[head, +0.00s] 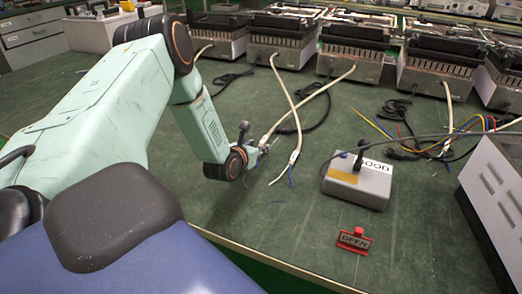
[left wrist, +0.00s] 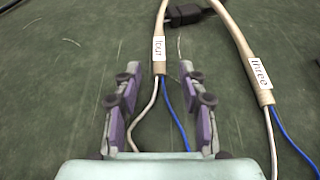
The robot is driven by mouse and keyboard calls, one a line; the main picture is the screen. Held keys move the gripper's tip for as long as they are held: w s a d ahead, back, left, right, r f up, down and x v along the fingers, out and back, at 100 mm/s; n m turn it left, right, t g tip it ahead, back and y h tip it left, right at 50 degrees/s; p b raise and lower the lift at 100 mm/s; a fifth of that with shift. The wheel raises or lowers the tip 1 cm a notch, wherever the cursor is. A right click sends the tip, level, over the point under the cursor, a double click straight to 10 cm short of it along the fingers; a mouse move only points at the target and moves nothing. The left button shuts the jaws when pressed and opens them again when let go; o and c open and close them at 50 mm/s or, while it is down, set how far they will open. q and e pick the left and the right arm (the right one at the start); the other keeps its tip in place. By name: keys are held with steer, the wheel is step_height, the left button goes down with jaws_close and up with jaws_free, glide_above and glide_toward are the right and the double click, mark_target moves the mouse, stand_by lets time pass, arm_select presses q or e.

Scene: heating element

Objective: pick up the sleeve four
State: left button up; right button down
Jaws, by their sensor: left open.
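Sleeve four (left wrist: 158,67) is a tan cable sleeve with a white "four" label, centred in the left wrist view. Its lower end lies between my left fingertips, and a white and a blue wire run from it back between the fingers. My left gripper (left wrist: 160,76) is open, with one purple-grey finger on each side of the sleeve; I cannot tell whether either touches it. In the head view my left gripper (head: 262,148) is low over the green table at the end of a pale cable. My right gripper is not in view.
Sleeve three (left wrist: 260,80) lies to the right, labelled, with white and blue wires. A grey cabinet (head: 495,195) stands at right.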

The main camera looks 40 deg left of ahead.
arm_select(q)
steer(key=shift+x, duration=0.75)
steer(key=shift+w, duration=0.1)
steer(key=shift+a, duration=0.1)
jaws_close()
